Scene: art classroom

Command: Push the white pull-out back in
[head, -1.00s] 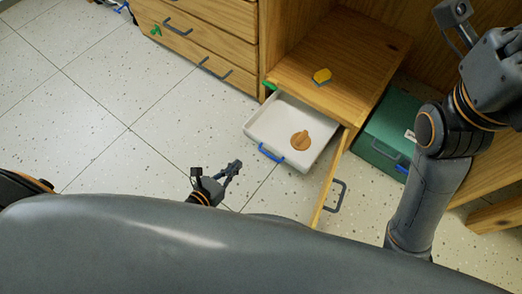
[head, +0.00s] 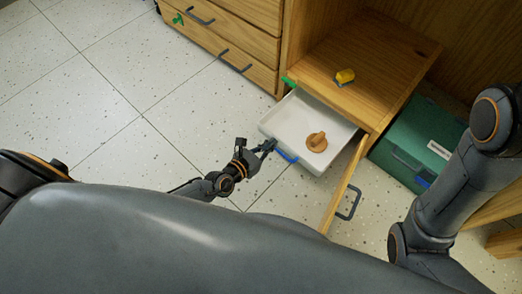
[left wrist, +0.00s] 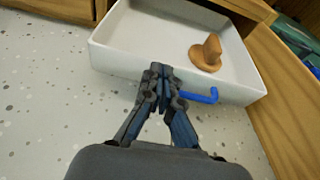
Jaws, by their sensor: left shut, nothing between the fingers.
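An open wooden door (head: 344,188) with a grey handle stands close to the right of the pull-out. A green box (head: 417,150) is beyond it. A yellow item (head: 345,77) lies on the cabinet's shelf. Wooden drawers (head: 235,35) stand at the left; the tiled floor in front is clear.

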